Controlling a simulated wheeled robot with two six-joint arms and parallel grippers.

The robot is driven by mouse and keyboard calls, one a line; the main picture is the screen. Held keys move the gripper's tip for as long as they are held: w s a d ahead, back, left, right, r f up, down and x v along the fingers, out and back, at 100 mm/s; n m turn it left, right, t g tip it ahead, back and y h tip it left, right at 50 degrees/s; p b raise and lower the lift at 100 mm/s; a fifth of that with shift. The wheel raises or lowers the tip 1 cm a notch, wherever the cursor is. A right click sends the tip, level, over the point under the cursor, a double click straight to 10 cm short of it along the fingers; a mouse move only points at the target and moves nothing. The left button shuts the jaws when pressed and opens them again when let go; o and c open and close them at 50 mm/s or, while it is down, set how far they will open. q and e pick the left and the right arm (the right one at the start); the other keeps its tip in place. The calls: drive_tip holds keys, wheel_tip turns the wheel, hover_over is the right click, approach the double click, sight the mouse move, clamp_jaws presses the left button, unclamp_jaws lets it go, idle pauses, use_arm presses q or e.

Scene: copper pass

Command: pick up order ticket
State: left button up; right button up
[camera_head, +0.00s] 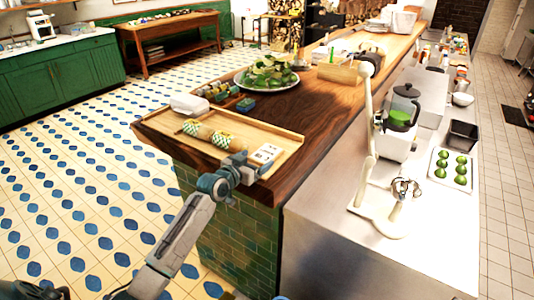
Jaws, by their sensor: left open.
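The order ticket (266,153), a small white piece with dark marks, lies at the right end of a wooden tray (285,136) on the near end of the wooden counter. My left gripper (248,168) comes in from below and is open at the tray's front right edge, just left of and nearer than the ticket. Whether a finger touches the ticket or the tray cannot be told. My right gripper does not show.
Two wrapped rolls (208,135) lie on the tray, left of the ticket. Behind are a white box (189,104), small colored items (216,91) and a plate of greens (267,75). A white stand (372,150) and blender (401,122) stand to the right.

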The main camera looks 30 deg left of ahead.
sight(264, 155)
use_arm(q)
drive_tip(key=shift+w+f+p, duration=0.15)
drive_tip(key=shift+w+p, duration=0.15)
drive_tip(key=shift+w, duration=0.35)
drive_tip(key=w, duration=0.1)
drive_tip(key=w+f+p, duration=0.1)
drive_tip(key=w, duration=0.1)
drive_tip(key=shift+w+d, duration=0.3)
drive_tip(key=shift+w, duration=0.4)
drive_tip(key=shift+f, duration=0.1)
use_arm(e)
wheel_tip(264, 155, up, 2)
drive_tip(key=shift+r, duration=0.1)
use_arm(q)
drive_tip(key=shift+c, duration=0.4)
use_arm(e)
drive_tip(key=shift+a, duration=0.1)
use_arm(q)
drive_tip(key=c, duration=0.7)
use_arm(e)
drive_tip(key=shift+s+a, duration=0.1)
